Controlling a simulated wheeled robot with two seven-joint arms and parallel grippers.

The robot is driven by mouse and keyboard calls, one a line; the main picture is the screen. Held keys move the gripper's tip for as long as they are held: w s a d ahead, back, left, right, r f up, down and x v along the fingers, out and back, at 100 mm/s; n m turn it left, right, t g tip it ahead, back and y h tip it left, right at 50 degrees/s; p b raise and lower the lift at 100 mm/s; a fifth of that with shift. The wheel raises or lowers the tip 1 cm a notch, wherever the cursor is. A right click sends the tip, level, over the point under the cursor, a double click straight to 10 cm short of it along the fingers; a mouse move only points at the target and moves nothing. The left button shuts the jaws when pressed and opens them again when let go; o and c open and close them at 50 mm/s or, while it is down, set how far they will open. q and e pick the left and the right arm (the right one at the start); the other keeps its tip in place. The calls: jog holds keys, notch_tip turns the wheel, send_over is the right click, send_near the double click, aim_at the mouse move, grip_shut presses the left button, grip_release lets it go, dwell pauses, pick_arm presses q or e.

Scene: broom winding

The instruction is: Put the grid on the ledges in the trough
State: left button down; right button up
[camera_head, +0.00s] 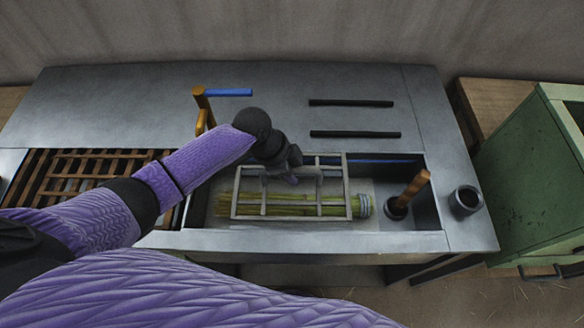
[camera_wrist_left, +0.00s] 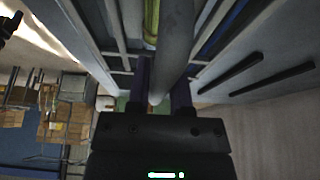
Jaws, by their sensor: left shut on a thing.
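The grey metal grid (camera_head: 347,186) is at the trough (camera_head: 400,232), over a bundle of green-yellow straw (camera_head: 285,210) whose bound end is at the right. My left gripper (camera_head: 292,178) is shut on the grid's raised handle bar, which also shows between the fingers in the left wrist view (camera_wrist_left: 172,50). The grid looks roughly level, but I cannot tell whether it touches the ledges, which are mostly hidden. My right gripper is not in view.
A wooden-handled tool (camera_head: 412,188) stands in the trough's right end, beside a dark cup (camera_head: 465,201). An orange upright piece (camera_head: 203,108) stands behind my left arm. Two black bars (camera_head: 355,134) lie on the back table. A brown slatted rack (camera_head: 75,172) is at left, a green cabinet (camera_head: 530,165) at right.

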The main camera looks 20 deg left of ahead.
aim_at(287, 184)
pick_arm(q)
notch_tip(287, 184, down, 7)
jog(key=b, duration=0.5)
jog(key=shift+f+b, duration=0.3)
jog(key=shift+f, duration=0.05)
jog(key=shift+r, duration=0.1)
jog(key=shift+c, duration=2.2)
grip_release()
jog(key=p+v, duration=0.4)
jog(key=v, duration=0.6)
notch_tip(287, 184, up, 7)
jog(key=p, duration=0.7)
jog(key=shift+r+p, duration=0.1)
jog(key=shift+p, duration=0.25)
jog(key=shift+f, duration=0.25)
